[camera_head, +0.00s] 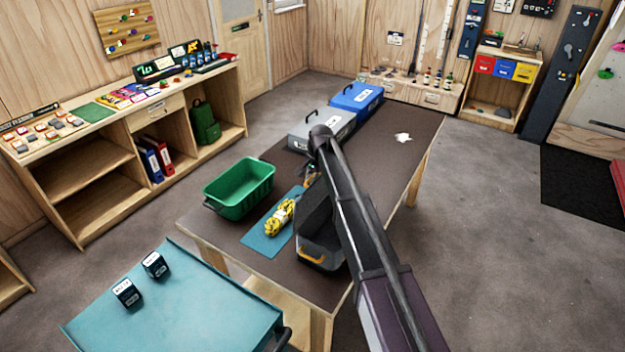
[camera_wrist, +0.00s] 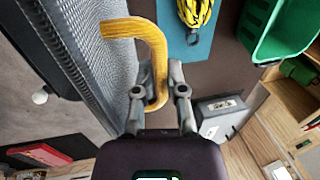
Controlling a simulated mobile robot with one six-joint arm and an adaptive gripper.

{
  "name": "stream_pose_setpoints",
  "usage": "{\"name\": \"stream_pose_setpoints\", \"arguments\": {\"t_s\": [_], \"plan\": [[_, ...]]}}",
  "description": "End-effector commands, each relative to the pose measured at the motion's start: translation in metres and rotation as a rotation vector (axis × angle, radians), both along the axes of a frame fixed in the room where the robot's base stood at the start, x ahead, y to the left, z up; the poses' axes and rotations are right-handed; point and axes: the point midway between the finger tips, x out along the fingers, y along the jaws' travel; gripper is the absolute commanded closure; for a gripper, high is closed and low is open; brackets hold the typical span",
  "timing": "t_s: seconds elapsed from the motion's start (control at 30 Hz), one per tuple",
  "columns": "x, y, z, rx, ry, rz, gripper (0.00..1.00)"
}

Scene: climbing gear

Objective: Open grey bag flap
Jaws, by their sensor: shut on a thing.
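The grey bag (camera_head: 322,243) stands on the dark table, partly hidden behind my arm, with an orange handle (camera_head: 312,260) low on its near side. A dark grey panel, apparently its flap (camera_head: 313,208), stands raised above the bag. In the wrist view, a grey mesh panel (camera_wrist: 88,50) fills the left side, and a curved orange pull (camera_wrist: 150,35) extends from it. My gripper (camera_wrist: 160,97) is shut on this pull, its fingers on either side. In the head view my gripper (camera_head: 310,174) is mostly hidden behind the arm, at the bag's far side.
A blue mat (camera_head: 258,243) with yellow rope (camera_head: 280,217) lies left of the bag, beside a green bin (camera_head: 238,190). A grey case (camera_head: 322,127) and blue case (camera_head: 356,98) stand behind. A white item (camera_head: 403,137) lies right on otherwise clear tabletop.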

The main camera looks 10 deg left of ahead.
Motion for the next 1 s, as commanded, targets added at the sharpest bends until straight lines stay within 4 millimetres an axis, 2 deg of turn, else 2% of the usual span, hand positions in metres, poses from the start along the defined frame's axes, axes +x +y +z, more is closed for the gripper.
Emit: {"name": "stream_pose_setpoints", "arguments": {"t_s": [0.3, 0.63, 0.67, 0.7, 0.8, 1.0], "plan": [[0.005, 0.014, -0.004, 0.001, 0.0, 0.001, 1.0], [0.005, 0.016, -0.004, 0.001, 0.0, 0.001, 1.0], [0.005, 0.016, -0.004, 0.001, 0.0, 0.001, 0.82], [0.005, 0.016, -0.004, 0.001, 0.0, 0.001, 0.7], [0.005, 0.016, -0.004, 0.001, 0.0, 0.001, 0.45], [0.005, 0.015, -0.004, 0.0, 0.001, 0.001, 0.45]]}}
